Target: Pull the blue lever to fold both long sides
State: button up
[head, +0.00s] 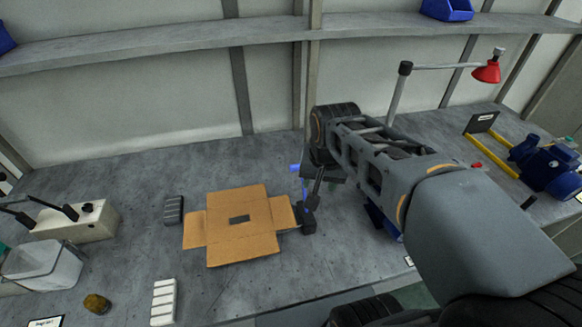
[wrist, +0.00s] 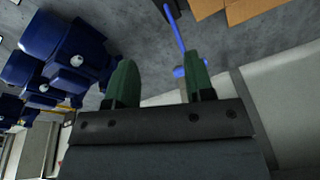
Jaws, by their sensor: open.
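The flat cardboard box blank (head: 225,215) lies unfolded on the grey bench, left of my arm in the head view. Its corner also shows at the top of the wrist view (wrist: 245,10). The blue lever (head: 296,168) shows only in part at the blank's right, partly hidden by my arm. In the wrist view the blue lever (wrist: 174,30) is a thin rod with a crossbar end by the right fingertip. My gripper (wrist: 158,75) has green fingers set apart with nothing held between them. The right finger overlaps the lever's end; I cannot tell whether they touch.
Several blue motors (wrist: 80,55) stand left of my gripper in the wrist view. A blue pump (head: 548,168), a red lamp (head: 487,72), a dark ribbed block (head: 173,210), white blocks (head: 163,302) and a clear bin (head: 42,265) are around the bench. Bench behind the blank is clear.

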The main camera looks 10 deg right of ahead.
jog(key=w+r+m+g+p, duration=0.1)
jog(key=w+m+g, duration=0.4)
jog(key=w+m, duration=1)
jog(key=shift+n, duration=0.7)
jog(key=x, duration=0.4)
jog(key=w+x, duration=0.1)
jog(key=x, duration=0.3)
jog(key=w+d+x, duration=0.1)
jog(key=x, duration=0.3)
jog(key=shift+f, duration=0.5)
jog(key=shift+c, duration=0.3)
jog(key=shift+w+r, duration=0.1)
grip_shut()
jog(key=shift+t, duration=0.3)
